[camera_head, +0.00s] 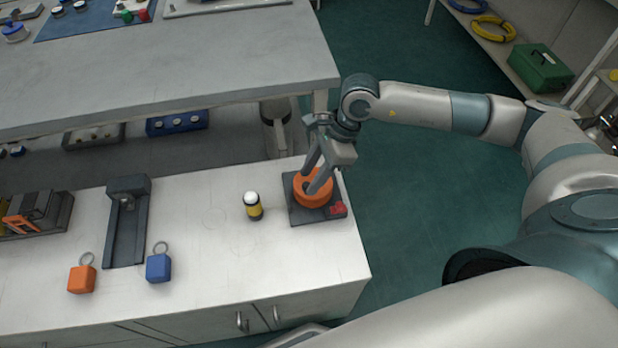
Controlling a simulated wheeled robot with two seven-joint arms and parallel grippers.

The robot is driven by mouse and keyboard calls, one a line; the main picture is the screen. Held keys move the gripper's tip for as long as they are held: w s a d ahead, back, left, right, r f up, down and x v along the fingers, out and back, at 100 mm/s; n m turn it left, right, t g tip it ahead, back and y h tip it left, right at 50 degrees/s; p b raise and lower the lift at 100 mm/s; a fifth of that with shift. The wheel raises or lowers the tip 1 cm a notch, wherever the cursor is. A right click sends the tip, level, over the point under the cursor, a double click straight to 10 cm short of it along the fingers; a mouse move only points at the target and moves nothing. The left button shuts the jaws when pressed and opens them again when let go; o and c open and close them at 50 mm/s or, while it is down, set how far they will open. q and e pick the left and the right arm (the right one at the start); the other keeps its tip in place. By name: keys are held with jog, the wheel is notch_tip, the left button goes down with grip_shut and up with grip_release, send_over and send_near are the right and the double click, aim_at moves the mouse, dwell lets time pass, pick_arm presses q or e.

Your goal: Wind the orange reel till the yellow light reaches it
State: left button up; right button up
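The orange reel (323,197) sits on a dark square base with a red part at its front right corner, near the right end of the white counter. My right gripper (309,184) reaches down over the reel from above, with its fingertips at the reel's top. The fingers hide part of the reel, and I cannot tell whether they are closed on anything. A small yellow and black cylinder with a white top (253,207), perhaps the yellow light, stands upright on the counter left of the reel base, apart from it. My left gripper is out of view.
An orange tag (82,279) and a blue tag (158,268), each with a ring, lie near a dark rail-like fixture (125,235). A dark rack (60,215) is at the far left. A raised grey shelf (200,60) spans the back. Counter between tags and cylinder is clear.

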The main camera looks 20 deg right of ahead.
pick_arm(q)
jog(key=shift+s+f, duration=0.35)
pick_arm(e)
jog(key=shift+x, duration=0.95)
jog(key=shift+c, duration=0.7)
grip_shut()
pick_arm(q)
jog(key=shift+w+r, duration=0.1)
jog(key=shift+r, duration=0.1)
